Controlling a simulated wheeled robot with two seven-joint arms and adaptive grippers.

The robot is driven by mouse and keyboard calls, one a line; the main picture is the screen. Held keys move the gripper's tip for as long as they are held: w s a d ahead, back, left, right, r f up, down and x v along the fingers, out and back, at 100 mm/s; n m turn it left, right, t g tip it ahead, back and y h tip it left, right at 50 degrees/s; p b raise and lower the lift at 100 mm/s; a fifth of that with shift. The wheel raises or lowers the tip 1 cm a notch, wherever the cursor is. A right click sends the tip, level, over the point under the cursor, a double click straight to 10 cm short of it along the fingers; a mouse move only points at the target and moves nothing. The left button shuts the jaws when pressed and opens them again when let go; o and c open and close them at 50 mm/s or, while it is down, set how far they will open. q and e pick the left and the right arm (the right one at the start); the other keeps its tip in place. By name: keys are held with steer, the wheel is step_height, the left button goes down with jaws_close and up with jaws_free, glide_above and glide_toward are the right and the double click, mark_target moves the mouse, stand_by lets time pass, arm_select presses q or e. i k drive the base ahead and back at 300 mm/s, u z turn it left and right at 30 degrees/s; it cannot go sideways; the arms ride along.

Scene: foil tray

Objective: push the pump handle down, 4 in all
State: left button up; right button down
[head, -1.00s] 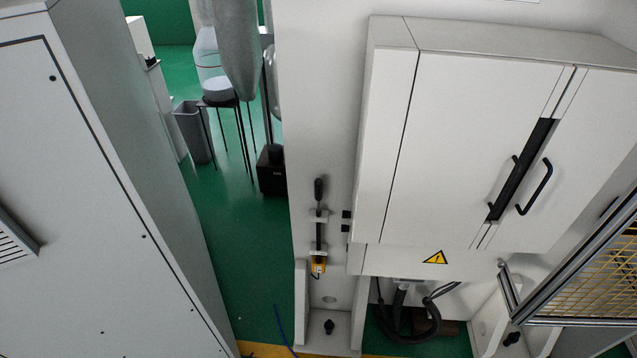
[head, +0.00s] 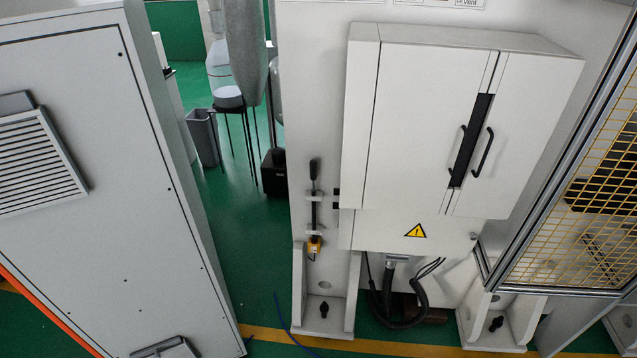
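A slim upright device with a black handle (head: 314,169) at its top is fixed to the narrow left part of a white panel in the head view. A dark rod runs down from the handle through white brackets to a yellow part (head: 314,246) at the bottom. It may be the pump handle, but I cannot tell for sure at this size. Neither of my grippers shows in the head view.
A white cabinet (head: 420,130) with black door handles is right of the device. A large grey cabinet (head: 100,200) fills the left. Yellow mesh fencing (head: 590,170) stands at the right. Green floor (head: 245,270) lies between the grey cabinet and the panel, with a blue cable on it.

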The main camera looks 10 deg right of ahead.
mark_target(313, 165)
steer(key=k, duration=0.55)
steer(key=u, duration=0.5)
steer(key=i, duration=0.6)
steer(key=u, duration=0.7)
steer(key=i, duration=0.8)
steer(key=z, duration=0.05)
